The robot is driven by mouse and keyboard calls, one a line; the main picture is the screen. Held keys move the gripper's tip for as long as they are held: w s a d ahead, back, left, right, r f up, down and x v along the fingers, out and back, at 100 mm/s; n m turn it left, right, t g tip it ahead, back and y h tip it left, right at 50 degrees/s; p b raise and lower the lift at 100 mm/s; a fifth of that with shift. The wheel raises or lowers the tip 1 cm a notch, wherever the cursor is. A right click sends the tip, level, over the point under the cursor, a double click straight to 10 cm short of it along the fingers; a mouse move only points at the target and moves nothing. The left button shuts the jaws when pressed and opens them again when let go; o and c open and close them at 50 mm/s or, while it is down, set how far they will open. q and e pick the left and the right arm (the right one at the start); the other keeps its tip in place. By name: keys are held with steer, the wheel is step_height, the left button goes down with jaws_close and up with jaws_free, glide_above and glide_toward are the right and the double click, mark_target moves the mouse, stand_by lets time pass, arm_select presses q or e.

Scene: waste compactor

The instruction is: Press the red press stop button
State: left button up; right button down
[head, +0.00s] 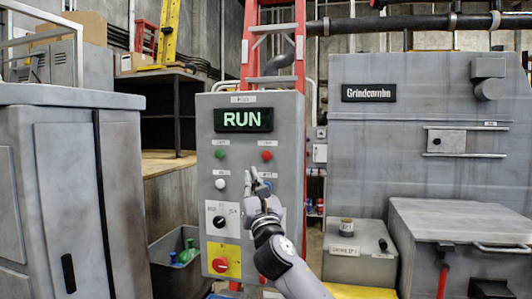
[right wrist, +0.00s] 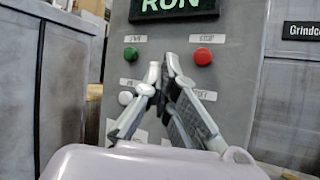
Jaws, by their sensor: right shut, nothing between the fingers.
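The red press stop button (head: 267,155) is a small round button at the upper right of the grey control panel (head: 291,130), below the lit RUN display (head: 243,119). In the right wrist view the red button (right wrist: 203,56) sits under a label that appears to read STOP. My right gripper (head: 252,172) is shut and empty, in front of the panel. Its fingertips show below and left of the red button in the head view. In the right wrist view the fingertips (right wrist: 163,65) are also left of the button, and it is uncovered. My left gripper is not in view.
A green button (head: 220,154), a white button (head: 220,183), a black selector knob (head: 219,222) and a large red button on yellow (head: 220,265) share the panel. A grey cabinet (head: 60,180) stands left. The Grindcombe machine (head: 400,190) stands right.

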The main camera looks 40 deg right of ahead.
mark_target(265, 156)
steer(key=shift+n+t+h, duration=0.4)
steer(key=shift+n+t, duration=0.1)
steer(key=shift+n, duration=0.1)
steer(key=s+r, duration=0.1)
steer(key=r, duration=0.2)
steer(key=s+r, duration=0.1)
steer(key=r, duration=0.1)
steer(key=shift+s+a, duration=0.2)
steer(key=shift+s, duration=0.1)
steer(key=shift+w+d, duration=0.1)
steer(key=shift+d, duration=0.05)
steer(key=shift+w+d+b, duration=0.4)
steer(key=shift+w+d, duration=1)
steer(key=shift+d, duration=0.25)
steer(key=shift+w+d+b, duration=0.35)
steer(key=shift+w+d, duration=1.05)
steer(key=shift+d, duration=0.2)
steer(key=shift+d, duration=0.1)
steer(key=shift+w+d, duration=0.2)
steer(key=shift+w, duration=0.05)
